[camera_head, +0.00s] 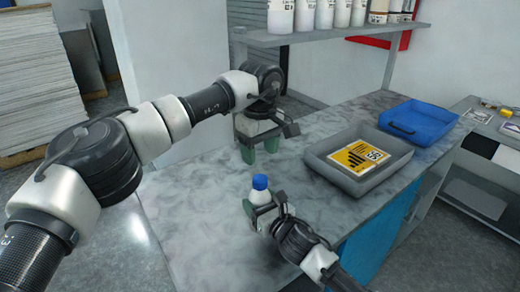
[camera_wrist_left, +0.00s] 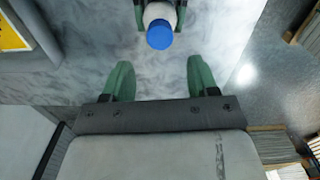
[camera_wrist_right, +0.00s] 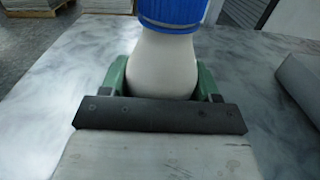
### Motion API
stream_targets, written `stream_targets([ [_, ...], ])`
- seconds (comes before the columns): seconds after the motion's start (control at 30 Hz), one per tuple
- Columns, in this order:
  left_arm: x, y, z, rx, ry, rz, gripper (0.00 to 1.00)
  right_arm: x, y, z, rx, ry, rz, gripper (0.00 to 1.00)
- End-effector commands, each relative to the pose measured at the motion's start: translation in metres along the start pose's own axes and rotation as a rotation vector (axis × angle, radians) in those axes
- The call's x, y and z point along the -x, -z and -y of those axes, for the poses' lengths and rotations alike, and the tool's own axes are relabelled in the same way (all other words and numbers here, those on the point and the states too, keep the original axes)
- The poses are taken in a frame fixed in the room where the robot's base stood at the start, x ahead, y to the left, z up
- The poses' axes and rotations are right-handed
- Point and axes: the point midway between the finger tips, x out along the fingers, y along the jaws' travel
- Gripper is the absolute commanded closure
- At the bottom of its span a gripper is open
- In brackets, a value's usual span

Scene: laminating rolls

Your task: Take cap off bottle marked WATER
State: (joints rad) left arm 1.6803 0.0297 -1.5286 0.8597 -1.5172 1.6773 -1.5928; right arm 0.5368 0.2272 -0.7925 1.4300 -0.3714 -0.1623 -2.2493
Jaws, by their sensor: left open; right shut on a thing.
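A white bottle (camera_head: 259,193) with a blue cap (camera_head: 260,181) stands upright at the grey marbled table. My right gripper (camera_head: 262,208) is shut around the bottle's body, below the cap. In the right wrist view the green fingers hold the white bottle (camera_wrist_right: 162,65), and the blue cap (camera_wrist_right: 172,12) is on top, cut off by the frame edge. No label can be read. My left gripper (camera_head: 259,148) is open and empty, apart from the bottle. In the left wrist view the blue cap (camera_wrist_left: 160,35) lies beyond the open green fingers (camera_wrist_left: 160,80).
A grey tray (camera_head: 400,160) holding a yellow-and-white marked item (camera_head: 357,158) stands to the right. A blue tray (camera_head: 425,118) is behind it. Several white bottles stand on a shelf (camera_head: 300,36) above the table's back. The table (camera_head: 195,200) left of the bottle is clear.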

Motion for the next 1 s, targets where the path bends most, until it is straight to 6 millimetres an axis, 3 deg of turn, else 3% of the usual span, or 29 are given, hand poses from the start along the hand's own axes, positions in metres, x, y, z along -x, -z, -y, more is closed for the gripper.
stream_targets([
  [0.2,0.000,0.000,0.000,-0.439,0.000,-0.001,0.41,0.000,0.001,0.000,-0.001,0.000,-0.002,1.00],
  [0.43,0.000,0.000,0.000,-0.765,0.000,-0.001,0.41,0.000,0.001,0.000,-0.001,0.000,-0.002,1.00],
  [0.67,-0.006,0.000,0.000,-0.872,0.000,0.000,0.41,0.000,0.001,0.000,-0.001,0.000,-0.002,1.00],
  [1.0,-0.056,0.000,0.000,-0.872,0.001,0.001,0.41,0.000,0.001,0.000,-0.002,0.000,-0.002,1.00],
])
